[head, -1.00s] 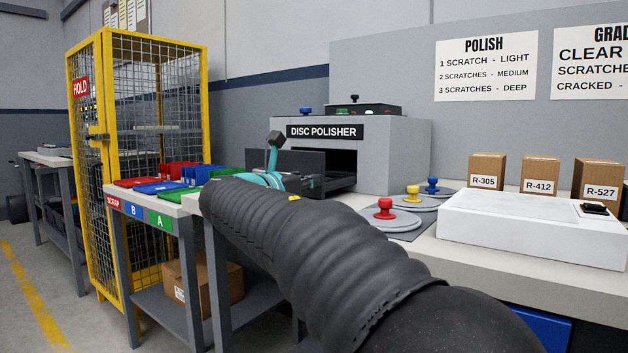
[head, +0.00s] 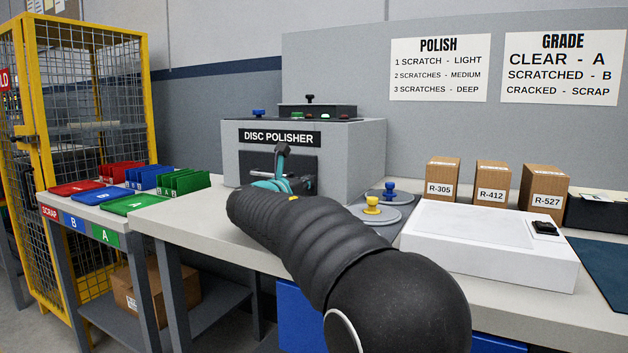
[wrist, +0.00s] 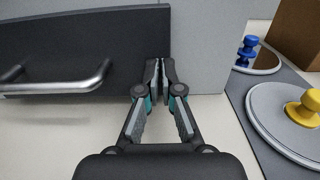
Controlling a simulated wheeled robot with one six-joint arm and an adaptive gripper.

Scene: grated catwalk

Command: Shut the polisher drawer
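The disc polisher (head: 350,160) is a grey box with a black name sign, standing on the bench. Its dark drawer front (head: 304,172) covers the opening under the sign. The drawer looks shut or almost shut; I cannot tell whether a thin gap is left. In the wrist view the drawer front (wrist: 120,40) has a silver bar handle (wrist: 60,86) on the left. My gripper (wrist: 160,66) is shut and empty, its fingertips together at the drawer front's right edge, touching or very close. In the head view my arm hides part of the drawer front.
Discs with yellow (head: 373,205) and blue (head: 389,187) knobs lie right of the polisher. A white box (head: 480,240) and several cartons (head: 491,180) stand farther right. Red, blue and green trays (head: 135,203) lie left, near a yellow cage (head: 150,95).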

